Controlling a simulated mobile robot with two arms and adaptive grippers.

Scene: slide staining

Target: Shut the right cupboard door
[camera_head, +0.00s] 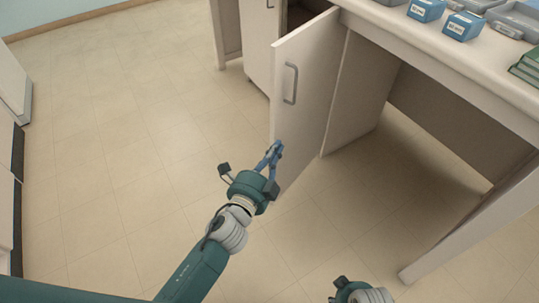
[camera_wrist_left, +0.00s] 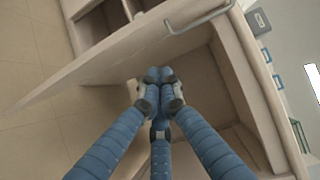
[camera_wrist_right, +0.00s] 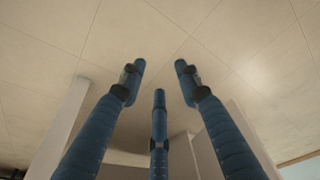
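The right cupboard door (camera_head: 317,80) stands open, sticking out from the counter front, its handle (camera_head: 291,83) near the free edge. My left gripper (camera_head: 275,150) is low by that free edge, in front of the handle side. Its fingertips (camera_wrist_left: 160,75) are together with nothing visible between them. In the left wrist view they overlap the lower part of the door (camera_wrist_left: 130,55), below the handle (camera_wrist_left: 200,14); whether they touch it I cannot tell. My right gripper (camera_wrist_right: 159,70) is open and empty over the floor; its fingers are out of the head view.
The cupboard's dark opening (camera_head: 298,16) lies behind the door, with another panel (camera_head: 257,45) to its left. The counter top (camera_head: 400,28) holds blue boxes (camera_head: 463,26) and trays. A side panel (camera_head: 355,95) and an open knee space are to the right. The floor (camera_head: 130,130) at left is clear.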

